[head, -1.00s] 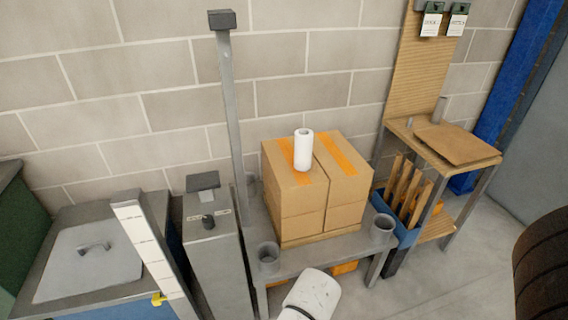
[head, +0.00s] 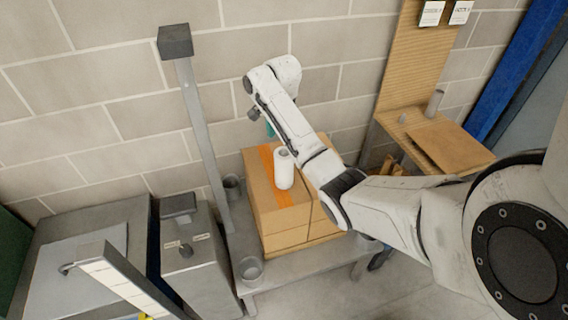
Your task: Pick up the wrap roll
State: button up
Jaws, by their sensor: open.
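The wrap roll (head: 284,172) is a white upright cylinder with a hollow core. It stands on top of the cardboard boxes (head: 285,230), beside an orange tape strip. My arm reaches in from the right, and its forearm passes just right of the roll. My gripper (head: 268,128) is above and slightly behind the roll, apart from it. Only a dark part and a small teal tip of it show, as my own wrist hides most of it. It is open and holds nothing that I can see.
The boxes sit on a grey bench (head: 300,279) with a grey cup (head: 249,270) at its front left. A grey post (head: 203,140) stands left of the boxes. A wooden workstation (head: 445,145) is at right, and a block wall is behind.

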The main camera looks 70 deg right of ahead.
aim_at(284, 158)
jog(key=shift+s+d+f+b, duration=0.15)
jog(key=shift+f+b, duration=0.35)
jog(key=shift+f, duration=1.25)
jog(key=shift+w+d+f+b, duration=0.15)
jog(key=shift+f+b, duration=0.4)
jog(key=shift+f, duration=1.15)
jog(key=shift+s+d+f+b, duration=0.15)
jog(key=shift+f+b, duration=0.35)
jog(key=shift+f, duration=1.25)
jog(key=c, duration=1.2)
jog(key=shift+d, duration=0.1)
jog(key=shift+c, duration=0.5)
jog(key=shift+r, duration=0.25)
